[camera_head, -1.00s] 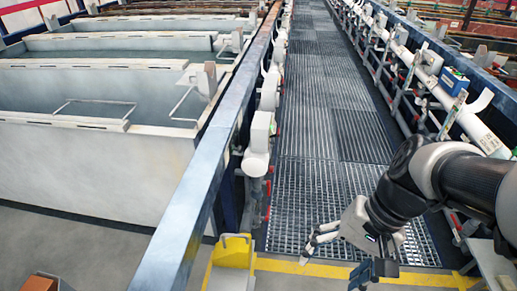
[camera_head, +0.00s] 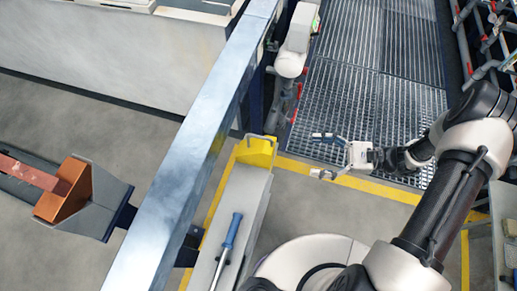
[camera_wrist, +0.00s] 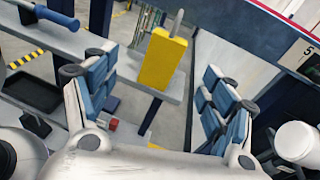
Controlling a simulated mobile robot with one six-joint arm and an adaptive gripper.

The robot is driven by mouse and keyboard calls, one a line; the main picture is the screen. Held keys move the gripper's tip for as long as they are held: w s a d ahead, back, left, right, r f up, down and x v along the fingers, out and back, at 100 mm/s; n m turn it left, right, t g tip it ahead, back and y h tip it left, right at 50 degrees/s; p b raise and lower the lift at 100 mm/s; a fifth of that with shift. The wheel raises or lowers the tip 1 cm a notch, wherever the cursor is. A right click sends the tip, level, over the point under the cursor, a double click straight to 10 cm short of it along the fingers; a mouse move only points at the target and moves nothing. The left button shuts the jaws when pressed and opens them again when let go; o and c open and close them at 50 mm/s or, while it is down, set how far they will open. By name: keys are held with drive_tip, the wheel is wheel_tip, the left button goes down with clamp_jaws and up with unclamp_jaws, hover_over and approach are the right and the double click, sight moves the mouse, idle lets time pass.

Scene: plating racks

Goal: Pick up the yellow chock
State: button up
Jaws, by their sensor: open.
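The yellow chock (camera_head: 257,152) stands at the far end of a grey ledge, near the centre of the head view. A thin grey handle shows on its top. In the wrist view the yellow chock (camera_wrist: 163,62) appears upright between my two fingers, beyond their tips. My gripper (camera_head: 320,156) is open and empty, to the right of the chock with its fingers pointing left toward it. A gap shows between fingertips and chock. In the wrist view my gripper (camera_wrist: 158,90) has its blue-padded fingers spread wide.
A blue-handled tool (camera_head: 229,238) lies on the grey ledge (camera_head: 243,205), nearer than the chock. A long steel rail (camera_head: 208,120) runs along the left of the ledge. A metal grating (camera_head: 345,100) lies behind my gripper. An orange-brown block (camera_head: 66,190) is at far left.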

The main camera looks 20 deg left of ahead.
wheel_tip(320, 180, down, 5)
drive_tip(key=m+t+y, duration=0.2)
drive_tip(key=m, duration=0.1)
drive_tip(key=b, duration=0.2)
approach(250, 146)
drive_tip(key=a+f, duration=0.2)
drive_tip(key=shift+s+a+r+b, duration=0.15)
drive_tip(key=shift+a, duration=0.75)
drive_tip(key=shift+s+a+r+b, duration=0.15)
drive_tip(key=shift+a+r, duration=0.05)
drive_tip(key=shift+a, duration=0.7)
drive_tip(key=shift+s+a+r+b, duration=0.15)
drive_tip(key=shift+a, duration=0.75)
drive_tip(key=shift+c, duration=0.3)
drive_tip(key=c, duration=1.5)
drive_tip(key=shift+c, duration=0.2)
drive_tip(key=shift+r, duration=0.1)
